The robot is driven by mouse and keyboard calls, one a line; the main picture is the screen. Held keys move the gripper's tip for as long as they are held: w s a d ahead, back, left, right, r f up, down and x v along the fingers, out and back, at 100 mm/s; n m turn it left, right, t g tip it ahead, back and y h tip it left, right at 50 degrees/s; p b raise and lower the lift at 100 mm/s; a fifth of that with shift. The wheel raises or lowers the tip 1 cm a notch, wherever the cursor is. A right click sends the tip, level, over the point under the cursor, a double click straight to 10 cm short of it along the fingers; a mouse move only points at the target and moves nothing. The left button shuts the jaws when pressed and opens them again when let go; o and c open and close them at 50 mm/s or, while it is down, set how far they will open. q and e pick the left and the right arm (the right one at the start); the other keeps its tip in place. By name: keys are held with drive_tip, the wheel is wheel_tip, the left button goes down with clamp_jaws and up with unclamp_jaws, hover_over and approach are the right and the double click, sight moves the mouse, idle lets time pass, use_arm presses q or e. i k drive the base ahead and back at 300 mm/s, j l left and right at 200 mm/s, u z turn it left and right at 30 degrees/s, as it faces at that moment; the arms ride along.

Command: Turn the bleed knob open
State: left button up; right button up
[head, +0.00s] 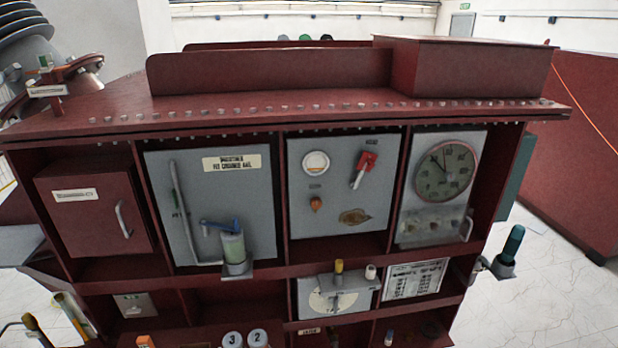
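Several knob-like parts show on the dark red cabinet, and I cannot tell for sure which is the bleed knob. A small orange knob (316,204) sits on the grey middle panel (340,222), below a round white gauge (316,163). A red lever handle (364,168) is at the upper right of the same panel. A yellow-topped knob (339,266) stands at the grey dial plate (312,303) on the shelf below, with a white-capped part (370,272) beside it. No gripper shows in this view, and nothing touches these parts.
A large round dial (445,172) is at the right. Numbered white cylinders (257,339) stand low in the cabinet. A teal handle (514,240) sticks up outside the right side. Floor is clear right.

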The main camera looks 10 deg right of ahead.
sight(315, 203)
drive_tip(key=i+j, duration=0.1)
drive_tip(key=i, duration=1.05)
drive_tip(key=j+z, duration=0.05)
